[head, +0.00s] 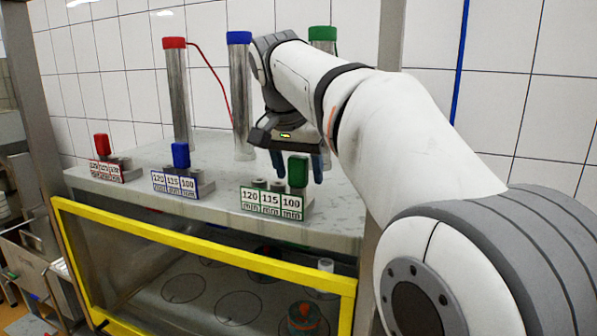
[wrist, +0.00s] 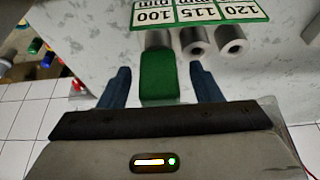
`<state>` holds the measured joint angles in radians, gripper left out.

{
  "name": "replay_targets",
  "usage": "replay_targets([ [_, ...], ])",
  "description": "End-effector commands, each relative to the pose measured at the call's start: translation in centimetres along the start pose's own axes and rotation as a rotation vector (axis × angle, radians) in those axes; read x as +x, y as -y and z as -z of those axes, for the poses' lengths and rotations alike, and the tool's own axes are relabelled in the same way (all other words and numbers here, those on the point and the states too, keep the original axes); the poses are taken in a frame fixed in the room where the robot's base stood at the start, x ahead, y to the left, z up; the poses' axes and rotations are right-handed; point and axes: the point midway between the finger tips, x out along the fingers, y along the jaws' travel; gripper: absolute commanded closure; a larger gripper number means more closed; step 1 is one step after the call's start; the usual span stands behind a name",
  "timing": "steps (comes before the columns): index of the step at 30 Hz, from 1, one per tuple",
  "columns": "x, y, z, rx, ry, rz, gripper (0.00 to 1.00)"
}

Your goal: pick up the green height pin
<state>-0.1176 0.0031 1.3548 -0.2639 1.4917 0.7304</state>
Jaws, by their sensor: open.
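The green height pin (head: 298,171) stands upright at the 100 mm place of the green-labelled holder (head: 276,203) on the bench top. In the wrist view the green pin (wrist: 159,78) lies between the two blue fingers of my gripper (wrist: 162,76), with a gap showing on each side. My gripper (head: 299,172) is open and empty; in the head view its fingers reach down behind the pin. The lower end of the pin is hidden in the holder.
Holders with a red pin (head: 101,146) and a blue pin (head: 181,155) stand to the left. Tall metal cylinders with red (head: 178,95), blue (head: 241,100) and green (head: 322,34) caps stand behind. A yellow-framed window (head: 215,247) is below the bench edge.

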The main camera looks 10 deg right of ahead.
Motion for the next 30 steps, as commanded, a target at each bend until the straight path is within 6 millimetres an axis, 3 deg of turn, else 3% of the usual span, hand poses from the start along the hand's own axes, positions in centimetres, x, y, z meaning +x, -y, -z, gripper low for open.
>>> replay_targets([
  [18, -0.04, 0.02, -0.01, -0.001, 0.000, 0.000, 0.89],
  [30, -0.67, 0.06, 0.28, -0.001, -0.001, 0.001, 0.91],
])
